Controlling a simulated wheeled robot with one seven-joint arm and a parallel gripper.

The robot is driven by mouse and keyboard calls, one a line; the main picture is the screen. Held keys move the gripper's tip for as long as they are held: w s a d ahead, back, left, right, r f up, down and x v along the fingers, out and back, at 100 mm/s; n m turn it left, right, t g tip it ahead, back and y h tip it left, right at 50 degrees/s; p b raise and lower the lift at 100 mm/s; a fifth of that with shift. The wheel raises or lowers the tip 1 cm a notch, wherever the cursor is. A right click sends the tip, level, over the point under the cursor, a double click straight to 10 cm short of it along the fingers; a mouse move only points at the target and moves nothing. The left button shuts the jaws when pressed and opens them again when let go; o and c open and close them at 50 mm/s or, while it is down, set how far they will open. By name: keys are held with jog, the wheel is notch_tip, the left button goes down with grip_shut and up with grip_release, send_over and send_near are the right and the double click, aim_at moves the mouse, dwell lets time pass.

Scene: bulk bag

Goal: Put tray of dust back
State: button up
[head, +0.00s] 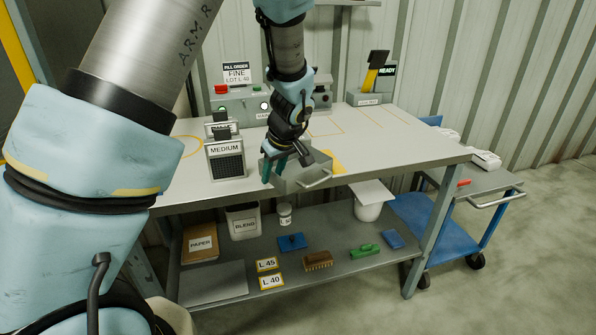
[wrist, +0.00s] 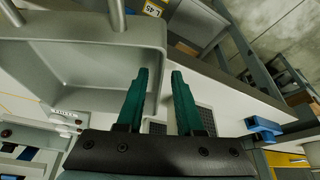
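A grey metal tray (head: 292,184) with a bar handle sits on the workbench beside my gripper. In the wrist view the tray (wrist: 92,60) fills the upper left, its corner close to my left-hand finger. Its inside looks plain grey; I cannot make out dust in it. My gripper (head: 274,168) points down at the tray's left side. In the wrist view my gripper (wrist: 155,75) has two green fingers spread apart, with no object clearly held between them. Whether a finger touches the tray is unclear.
A MEDIUM sieve (head: 226,163) stands left of my gripper. A FINE fill-order sign (head: 236,73) and a READY box (head: 371,98) are at the back. The lower shelf (head: 335,235) holds a blend bin, brushes and a white bucket. A blue cart (head: 432,222) stands right. The bench's right side is mostly clear.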

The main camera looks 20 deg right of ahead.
grip_shut()
dwell(1.2)
